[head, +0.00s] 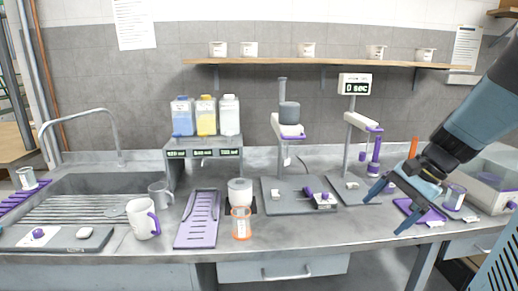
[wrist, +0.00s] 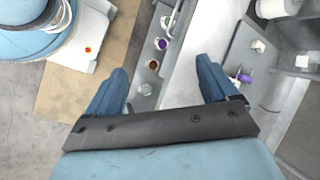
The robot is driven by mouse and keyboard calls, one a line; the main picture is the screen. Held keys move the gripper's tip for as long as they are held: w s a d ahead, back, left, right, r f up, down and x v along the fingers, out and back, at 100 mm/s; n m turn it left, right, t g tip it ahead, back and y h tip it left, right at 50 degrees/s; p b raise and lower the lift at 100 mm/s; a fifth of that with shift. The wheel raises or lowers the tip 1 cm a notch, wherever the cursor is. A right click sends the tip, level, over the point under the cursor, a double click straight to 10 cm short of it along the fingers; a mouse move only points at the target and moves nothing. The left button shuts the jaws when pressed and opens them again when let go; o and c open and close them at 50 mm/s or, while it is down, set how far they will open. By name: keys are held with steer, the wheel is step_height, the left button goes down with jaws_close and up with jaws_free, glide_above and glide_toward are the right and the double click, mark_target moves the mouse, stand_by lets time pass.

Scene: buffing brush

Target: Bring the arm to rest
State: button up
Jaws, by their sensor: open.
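My gripper (head: 392,206) is at the right of the head view, on the arm that comes in from the right edge. Its two blue fingers are spread apart and point down and left, over the front right part of the counter. Nothing shows between them. In the wrist view my gripper (wrist: 162,68) also has its fingers wide apart and empty. A purple tray (head: 418,211) lies beside and partly behind the fingers in the head view. I cannot tell how high the fingertips are above the counter.
A stand with a "0 sec" display (head: 355,88) and a clear-lidded box (head: 493,180) are near the arm. A small jar (head: 454,196) stands close to the gripper. A purple rack (head: 198,219), a mug (head: 143,219) and an orange-rimmed beaker (head: 241,224) stand further left. A shelf (head: 330,63) runs above.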

steer(key=s+a+r+n+t+h, duration=0.4)
steer(key=s+a+r+n+h, duration=0.1)
steer(key=n, duration=0.4)
steer(key=shift+s+a+r+n+h, duration=0.15)
steer(key=shift+s+r+n+h, duration=0.25)
steer(key=shift+s+r, duration=0.5)
